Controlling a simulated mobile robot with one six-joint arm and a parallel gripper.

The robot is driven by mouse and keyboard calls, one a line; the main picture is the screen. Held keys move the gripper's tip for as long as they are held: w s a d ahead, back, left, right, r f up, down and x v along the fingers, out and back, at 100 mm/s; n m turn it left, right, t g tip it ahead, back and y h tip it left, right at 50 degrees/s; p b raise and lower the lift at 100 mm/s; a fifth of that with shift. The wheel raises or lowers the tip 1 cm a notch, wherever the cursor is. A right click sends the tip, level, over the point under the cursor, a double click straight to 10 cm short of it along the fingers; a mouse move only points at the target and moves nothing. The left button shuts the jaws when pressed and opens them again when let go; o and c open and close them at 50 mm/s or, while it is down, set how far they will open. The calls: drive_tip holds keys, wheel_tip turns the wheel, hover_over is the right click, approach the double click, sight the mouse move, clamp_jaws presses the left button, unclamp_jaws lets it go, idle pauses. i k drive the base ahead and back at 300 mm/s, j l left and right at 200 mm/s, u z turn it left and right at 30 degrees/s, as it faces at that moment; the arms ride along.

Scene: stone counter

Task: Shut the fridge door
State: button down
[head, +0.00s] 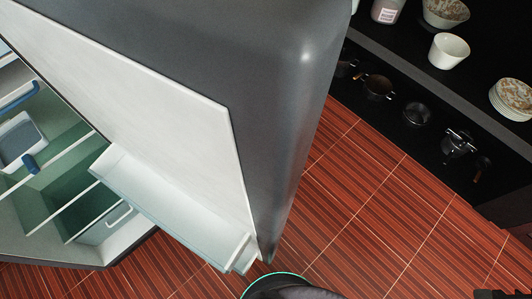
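The fridge door (275,75) stands open and fills the upper middle of the head view, its grey outer face to the right. Its white inner panel (150,105) faces left, toward the fridge. A pale door bin (170,215) sticks out from the inner side near the door's bottom. The fridge interior (75,185) is exposed at the left, with greenish shelves and drawers. A wide gap lies between the door's free edge and the fridge body. My gripper is not in view; only a dark rounded part of me with a teal rim shows at the bottom edge.
A dark counter (390,60) at the upper right holds a white cup (449,50), a patterned bowl (446,12), stacked plates (512,98) and a jar (388,10). Red striped floor (365,205) is clear right of the door.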

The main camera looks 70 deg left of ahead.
sight(209, 111)
drive_tip(key=i+u, duration=0.2)
drive_tip(key=u, duration=0.25)
drive_tip(key=i+u, duration=0.2)
drive_tip(key=u, duration=0.25)
drive_tip(key=i+l+u, duration=0.1)
drive_tip(key=u, duration=0.4)
drive_tip(key=i+l+u, duration=0.2)
drive_tip(key=u, duration=0.25)
drive_tip(key=i+l+u, duration=0.2)
drive_tip(key=u, duration=0.25)
drive_tip(key=i+l+u, duration=0.1)
drive_tip(key=l+u, duration=0.35)
drive_tip(key=i+u, duration=0.15)
drive_tip(key=u, duration=0.35)
drive_tip(key=i+u, duration=0.15)
drive_tip(key=u, duration=0.3)
drive_tip(key=i+l+u, duration=0.15)
drive_tip(key=u, duration=0.35)
drive_tip(key=i+l+u, duration=0.1)
drive_tip(key=u, duration=0.4)
drive_tip(key=l+u, duration=0.2)
drive_tip(key=u, duration=0.3)
drive_tip(key=k+z, duration=0.1)
drive_tip(key=z, duration=0.15)
